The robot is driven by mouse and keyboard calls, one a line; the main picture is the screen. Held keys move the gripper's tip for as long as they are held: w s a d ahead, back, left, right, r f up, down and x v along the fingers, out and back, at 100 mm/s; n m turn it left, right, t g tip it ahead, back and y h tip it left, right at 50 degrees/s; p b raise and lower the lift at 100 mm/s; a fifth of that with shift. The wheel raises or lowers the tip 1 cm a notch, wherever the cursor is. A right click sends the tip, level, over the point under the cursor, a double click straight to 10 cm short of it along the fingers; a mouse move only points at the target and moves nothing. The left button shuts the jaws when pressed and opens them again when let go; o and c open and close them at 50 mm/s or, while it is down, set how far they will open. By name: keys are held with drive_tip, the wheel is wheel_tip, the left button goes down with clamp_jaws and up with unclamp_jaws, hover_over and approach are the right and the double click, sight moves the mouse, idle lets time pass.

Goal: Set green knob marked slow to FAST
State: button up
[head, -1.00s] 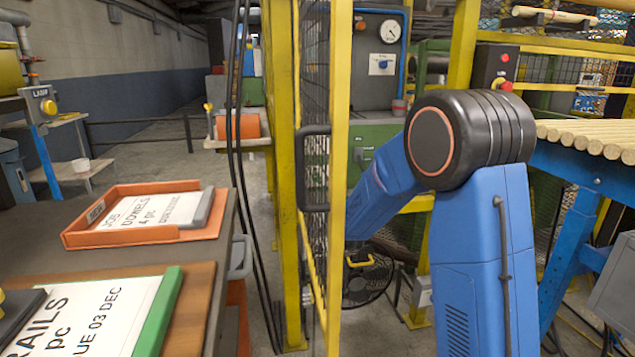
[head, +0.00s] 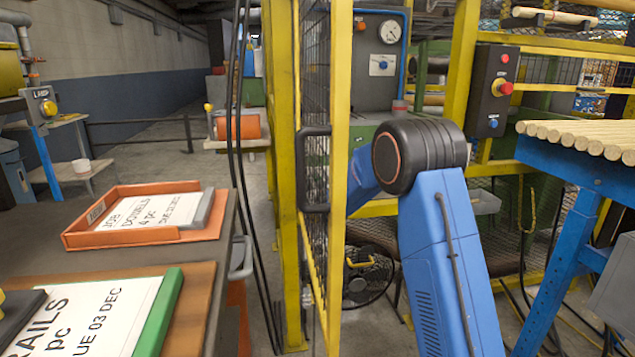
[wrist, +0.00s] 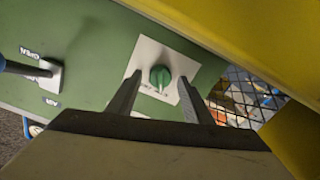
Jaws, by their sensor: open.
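In the wrist view the green knob (wrist: 160,77) sits on a tilted white plate (wrist: 145,52) fixed to a green panel (wrist: 92,40). The lettering on the plate is too small or too covered to read, and I cannot tell which mark the knob points to. My gripper (wrist: 159,81) is open, with one finger on each side of the knob in the picture. I cannot tell whether the fingers touch it. In the head view my gripper and the knob are hidden behind my arm and the fence.
Left of the knob, a lever (wrist: 28,69) with a blue end is on the same panel, near an "OPEN" label. A yellow beam (wrist: 235,40) and wire mesh (wrist: 235,98) are close on the right. In the head view a yellow fence post (head: 337,170) stands left of my arm.

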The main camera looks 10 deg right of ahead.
drive_tip(key=shift+w, duration=0.2)
drive_tip(key=c, duration=1.1)
drive_tip(key=shift+o, duration=0.2)
drive_tip(key=shift+m, duration=0.3)
drive_tip(key=m, duration=0.5)
drive_tip(key=shift+d+m, duration=0.1)
drive_tip(key=shift+m, duration=0.2)
drive_tip(key=m, duration=0.5)
drive_tip(key=shift+f+m, duration=0.1)
drive_tip(key=shift+m, duration=0.2)
